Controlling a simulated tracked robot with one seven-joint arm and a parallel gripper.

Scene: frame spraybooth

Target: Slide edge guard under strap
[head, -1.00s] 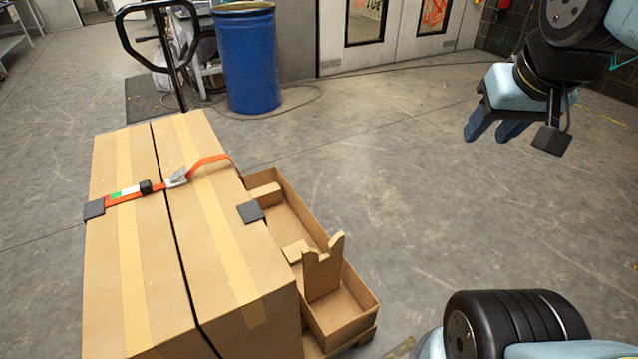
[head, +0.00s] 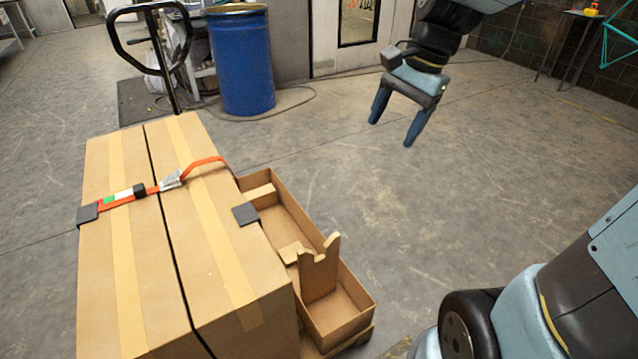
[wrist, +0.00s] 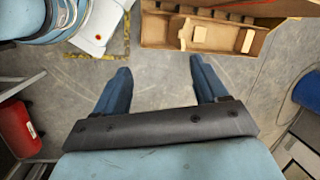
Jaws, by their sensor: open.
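An orange strap (head: 207,162) with a metal buckle (head: 171,179) crosses the top of two taped cardboard boxes (head: 230,280). On the right its loose-looking arched part rises off the box and runs over the right edge. A dark edge guard (head: 245,214) lies on the right box's right top edge, nearer to me than the strap and apart from it. Another dark guard (head: 87,213) sits at the left edge under the strap's left end. My gripper (head: 392,134) is open and empty, in the air to the right of the boxes, fingers pointing down. It also shows open in the wrist view (wrist: 160,78).
A cardboard tray (head: 360,317) with an upright notched divider (head: 318,268) stands against the boxes' right side. A pallet-truck handle (head: 160,60) and a blue barrel (head: 241,62) stand behind.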

